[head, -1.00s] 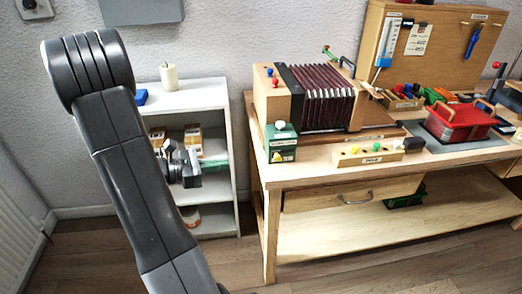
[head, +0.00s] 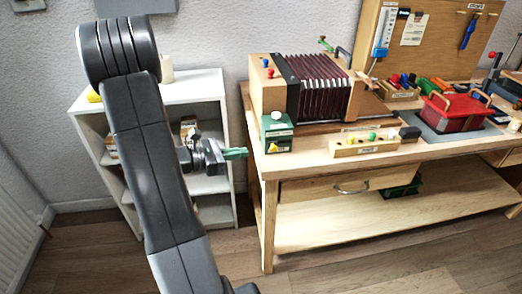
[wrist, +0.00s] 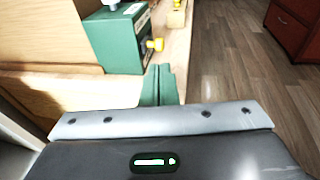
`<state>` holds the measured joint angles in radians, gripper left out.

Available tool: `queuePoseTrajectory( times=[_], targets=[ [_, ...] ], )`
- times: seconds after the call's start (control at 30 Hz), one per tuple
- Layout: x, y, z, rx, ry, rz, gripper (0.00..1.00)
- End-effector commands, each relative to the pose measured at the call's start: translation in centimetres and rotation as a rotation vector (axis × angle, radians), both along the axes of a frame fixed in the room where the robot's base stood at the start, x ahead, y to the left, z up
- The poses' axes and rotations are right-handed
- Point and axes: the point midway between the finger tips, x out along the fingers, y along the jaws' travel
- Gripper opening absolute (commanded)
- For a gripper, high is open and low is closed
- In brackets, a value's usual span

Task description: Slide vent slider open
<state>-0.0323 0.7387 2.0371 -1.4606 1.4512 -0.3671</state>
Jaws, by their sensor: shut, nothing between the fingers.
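A green box (head: 277,134) stands at the left end of the workbench, with a white knob on top and a yellow knob (head: 273,148) low on its front. In the wrist view the same green box (wrist: 115,38) is close ahead, and its yellow knob (wrist: 155,44) sticks out to the right. I cannot read its label or tell for certain which part is the vent slider. My gripper (head: 238,153) has green fingers, is shut and empty, and is just left of the bench, apart from the box. Its fingers also show in the wrist view (wrist: 159,84), below the yellow knob.
A bellows unit (head: 318,85) stands behind the green box. A wooden block with coloured knobs (head: 350,149) lies to its right, and a red box (head: 455,115) is farther right. A white shelf (head: 205,90) is behind my arm. The floor in front is clear.

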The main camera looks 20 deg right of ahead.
Motion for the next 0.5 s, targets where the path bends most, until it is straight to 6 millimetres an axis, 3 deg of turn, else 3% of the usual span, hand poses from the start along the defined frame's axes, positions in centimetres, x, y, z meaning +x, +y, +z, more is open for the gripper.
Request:
queuePoseTrajectory(
  times=[0.3,0.5],
  targets=[
    [-0.3,-4.7,-0.7,0.001,0.002,-0.005,0.00],
    [-0.2,-6.4,-1.0,0.002,0.000,-0.002,0.00]
  ],
)
